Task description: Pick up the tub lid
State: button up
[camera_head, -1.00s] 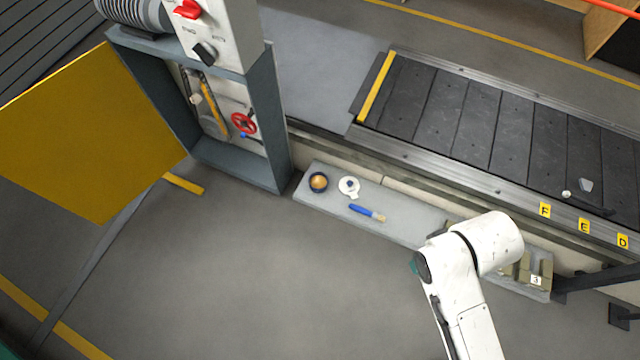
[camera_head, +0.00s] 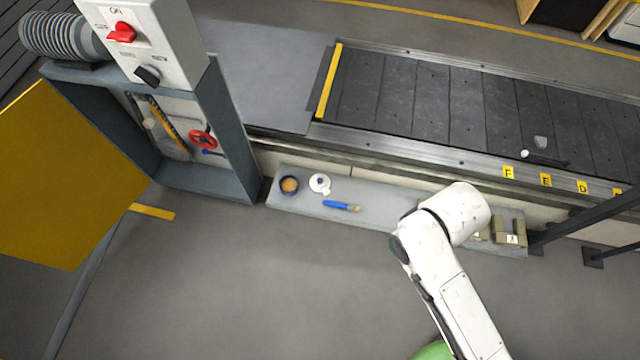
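The tub lid (camera_head: 320,183) is a small white disc with a dark blue knob-like spot. It lies on the grey ledge (camera_head: 385,195) along the conveyor's near side. Just left of it stands a small dark-rimmed tub (camera_head: 289,185) with orange-brown contents. A blue-handled brush (camera_head: 341,206) lies to the lid's lower right. My white arm reaches up from the lower right and covers part of the ledge, well to the right of the lid. My gripper is hidden, so what it holds cannot be seen.
The slat conveyor (camera_head: 450,105) runs behind the ledge, with yellow letter tags on its edge. An open yellow door (camera_head: 65,175) and a control cabinet (camera_head: 150,45) stand at left. Dark posts (camera_head: 590,215) are at right. The floor (camera_head: 230,290) in front is clear.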

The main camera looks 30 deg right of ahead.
aim_at(319, 183)
jog(key=i+j+z, duration=0.1)
jog(key=i+j, duration=0.3)
jog(key=i+j+z, duration=0.15)
jog(key=i+j, duration=0.25)
jog(key=i+j+z, duration=0.1)
jog(key=i+j, duration=0.25)
jog(key=j, duration=0.25)
jog(key=i+j+z, duration=0.1)
jog(key=i+j, duration=0.25)
jog(key=j, duration=0.2)
